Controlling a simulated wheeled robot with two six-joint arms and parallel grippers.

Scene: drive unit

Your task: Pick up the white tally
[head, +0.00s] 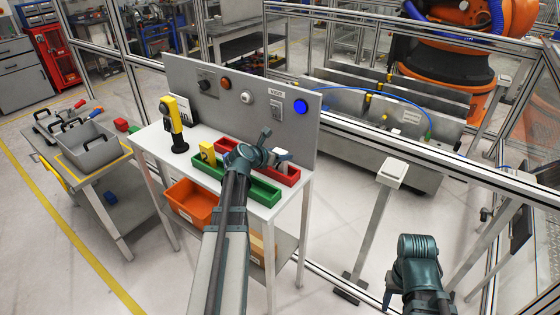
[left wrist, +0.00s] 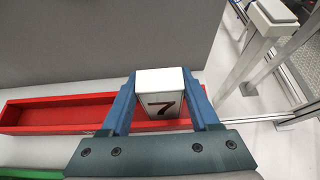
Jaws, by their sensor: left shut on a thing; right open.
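The white tally is a small white block with a dark 7 on its face; it stands between my left gripper's blue fingers in the left wrist view (left wrist: 160,82). It also shows in the head view (head: 283,155), at the right end of the red tray (head: 228,145). My left gripper (head: 277,155) is shut on it, with a finger on each side. Whether the tally touches the tray is unclear. My right gripper (head: 400,296) is at the lower right, away from the table, empty and mostly hidden by its own arm.
A green tray (head: 262,192) lies in front of the red one. A grey panel (head: 225,90) with buttons rises behind. A pedestal (head: 375,215) stands to the right.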

